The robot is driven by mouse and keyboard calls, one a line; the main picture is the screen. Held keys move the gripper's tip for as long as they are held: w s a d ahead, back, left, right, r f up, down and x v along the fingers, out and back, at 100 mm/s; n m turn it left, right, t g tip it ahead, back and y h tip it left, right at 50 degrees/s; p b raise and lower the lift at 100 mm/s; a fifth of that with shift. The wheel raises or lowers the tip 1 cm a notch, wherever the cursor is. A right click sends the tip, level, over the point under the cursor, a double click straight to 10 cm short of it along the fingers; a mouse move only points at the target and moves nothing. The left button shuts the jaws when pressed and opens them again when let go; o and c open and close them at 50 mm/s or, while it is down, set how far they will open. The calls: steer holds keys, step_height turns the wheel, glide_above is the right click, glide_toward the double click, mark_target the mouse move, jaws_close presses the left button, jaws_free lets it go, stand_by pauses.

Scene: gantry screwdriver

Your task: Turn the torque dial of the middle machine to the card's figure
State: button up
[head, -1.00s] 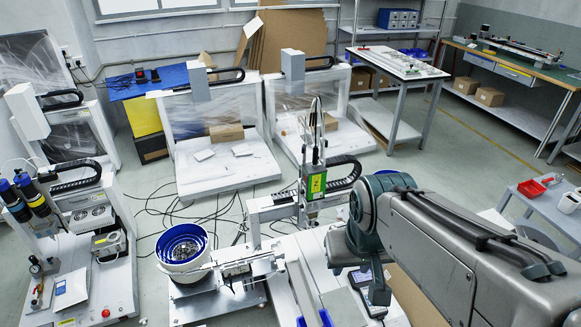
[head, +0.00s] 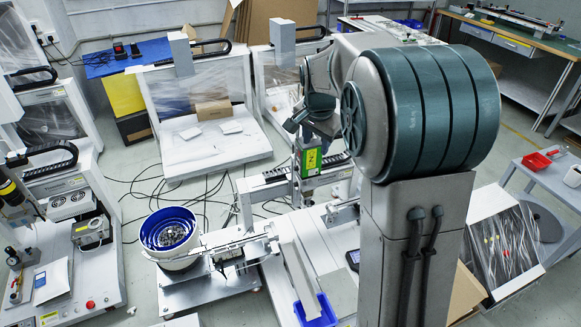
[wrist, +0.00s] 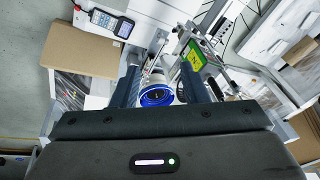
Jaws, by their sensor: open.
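The middle machine, a gantry with a green-labelled screwdriver head (head: 311,160), stands near the picture's centre, beside a white bowl feeder with a blue inside (head: 172,238). The green label also shows in the wrist view (wrist: 195,56). I cannot make out the torque dial. My gripper (wrist: 160,82) is open and its two dark fingers reach forward in the wrist view, with nothing seen held between them. A blue ring (wrist: 157,97), probably the feeder bowl, shows beyond the gap. In the head view my arm hides part of the machine. No card figure is readable.
A left machine (head: 70,200) and two plastic-draped machines (head: 195,110) stand around. A handheld pendant (wrist: 110,22) lies near a brown board (wrist: 90,50). A blue bin (head: 316,312) sits in front. A box with plastic wrap (head: 505,245) is at right. Cables cross the floor.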

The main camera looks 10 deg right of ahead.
steer(key=w+a+f+m+h+b, duration=0.1)
steer(key=w+a+f+m+b, duration=0.2)
steer(key=w+f, duration=0.85)
steer(key=m+t+h+b, duration=0.1)
steer(key=m+h+b, duration=0.1)
steer(key=m+b, duration=0.15)
glide_toward(296, 168)
steer(key=a+x, duration=0.1)
steer(key=x, duration=0.7)
steer(key=shift+w, duration=0.15)
steer(key=shift+f, duration=0.15)
steer(key=shift+d, duration=0.1)
jaws_close()
